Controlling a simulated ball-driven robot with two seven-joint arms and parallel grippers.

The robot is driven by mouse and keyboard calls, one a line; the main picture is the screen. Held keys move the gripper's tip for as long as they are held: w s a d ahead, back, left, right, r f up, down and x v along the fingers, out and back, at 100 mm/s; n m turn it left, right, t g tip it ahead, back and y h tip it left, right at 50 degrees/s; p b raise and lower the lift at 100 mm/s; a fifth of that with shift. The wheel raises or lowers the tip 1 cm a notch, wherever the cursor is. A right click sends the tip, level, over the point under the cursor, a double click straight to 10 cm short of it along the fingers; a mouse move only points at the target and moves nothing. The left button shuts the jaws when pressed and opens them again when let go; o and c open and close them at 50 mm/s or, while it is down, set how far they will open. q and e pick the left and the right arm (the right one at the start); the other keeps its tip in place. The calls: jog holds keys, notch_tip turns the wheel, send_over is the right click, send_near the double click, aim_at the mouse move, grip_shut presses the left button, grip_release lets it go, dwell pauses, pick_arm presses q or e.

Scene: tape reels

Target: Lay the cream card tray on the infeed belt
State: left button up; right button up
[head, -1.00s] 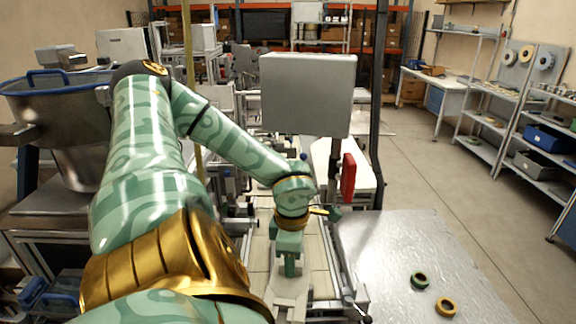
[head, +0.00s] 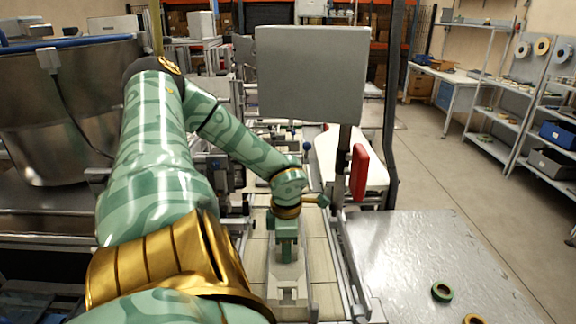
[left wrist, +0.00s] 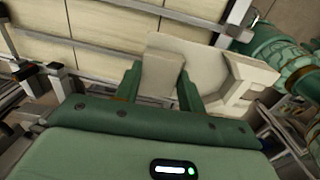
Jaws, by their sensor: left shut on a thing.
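My left gripper (head: 287,254) is shut on the cream card tray (head: 288,292), pointing down in the middle of the head view. In the left wrist view, one end of the card tray (left wrist: 205,66) is between the green fingers (left wrist: 160,88), and the rest extends right. The infeed belt (head: 322,262), a pale surface with cross seams, runs below and beyond the tray; its panels also show in the left wrist view (left wrist: 105,32). I cannot tell whether the tray touches the belt. My right gripper does not show.
A metal table (head: 425,262) with a green tape reel (head: 442,292) and a yellow one (head: 474,319) is at right. A grey panel (head: 313,76) on a post and a red block (head: 359,172) stand beyond the gripper. A large metal bowl (head: 60,115) is at left.

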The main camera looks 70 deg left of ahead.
pick_arm(q)
jog(key=w+a+f, duration=0.1)
jog(key=a+f, duration=0.1)
jog(key=w+a+f, duration=0.1)
jog(key=a+f, duration=0.2)
jog(key=w+a+f, duration=0.2)
jog(key=a, duration=0.1)
jog(key=shift+a+f, duration=0.15)
jog(key=shift+f, duration=0.1)
jog(key=shift+a+f, duration=0.15)
jog(key=shift+f, duration=0.8)
jog(key=shift+a+f, duration=0.15)
jog(key=shift+f, duration=0.75)
jog(key=shift+d, duration=0.1)
jog(key=shift+f, duration=0.1)
jog(key=o, duration=1.1)
